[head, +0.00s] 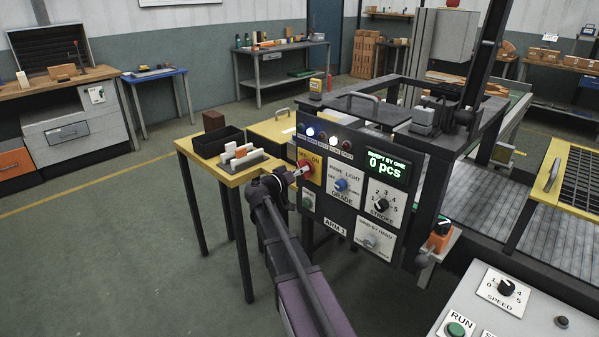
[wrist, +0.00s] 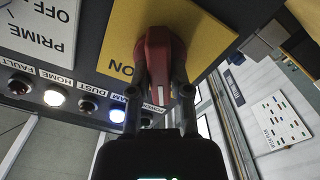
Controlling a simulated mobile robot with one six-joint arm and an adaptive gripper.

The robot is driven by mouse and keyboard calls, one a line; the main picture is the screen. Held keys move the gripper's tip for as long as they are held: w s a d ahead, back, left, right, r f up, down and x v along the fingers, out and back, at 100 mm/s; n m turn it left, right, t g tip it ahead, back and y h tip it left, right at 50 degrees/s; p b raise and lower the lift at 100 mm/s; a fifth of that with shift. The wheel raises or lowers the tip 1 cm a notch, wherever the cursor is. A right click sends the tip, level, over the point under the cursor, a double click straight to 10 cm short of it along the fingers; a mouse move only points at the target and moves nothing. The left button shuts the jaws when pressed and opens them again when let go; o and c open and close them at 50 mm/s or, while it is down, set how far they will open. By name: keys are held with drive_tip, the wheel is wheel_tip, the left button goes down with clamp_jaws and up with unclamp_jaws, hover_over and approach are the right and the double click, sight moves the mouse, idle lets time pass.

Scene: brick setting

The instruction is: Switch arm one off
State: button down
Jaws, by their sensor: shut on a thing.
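The panel labelled ARM 1 (head: 335,228) faces me in the head view. At its upper left is a yellow plate (head: 316,180) marked ON, carrying a red rotary switch (head: 305,165). My gripper (head: 293,175) is at this switch. In the wrist view my gripper (wrist: 156,92) has its two fingers closed on the sides of the red switch (wrist: 157,58), in front of the yellow plate (wrist: 198,38). The word ON is upside down beside the switch there. The other markings on the plate are partly hidden, and I cannot tell the switch's exact position.
Indicator lamps run beside the plate; the white HOME lamp (wrist: 54,97) is lit. A PRIME selector (head: 341,184), STROKE knob (head: 381,205) and green display (head: 387,166) sit to the right. A yellow side table (head: 190,148) with a black bin (head: 217,142) stands left. Open floor lies farther left.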

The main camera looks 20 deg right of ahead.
drive_tip(key=shift+s+d+n, duration=0.15)
drive_tip(key=shift+d+n, duration=0.05)
drive_tip(key=shift+n, duration=1)
drive_tip(key=c, duration=0.6)
unclamp_jaws()
drive_tip(key=shift+o, duration=0.2)
drive_tip(key=shift+a, duration=0.15)
drive_tip(key=v, duration=1.1)
drive_tip(key=shift+a, duration=0.4)
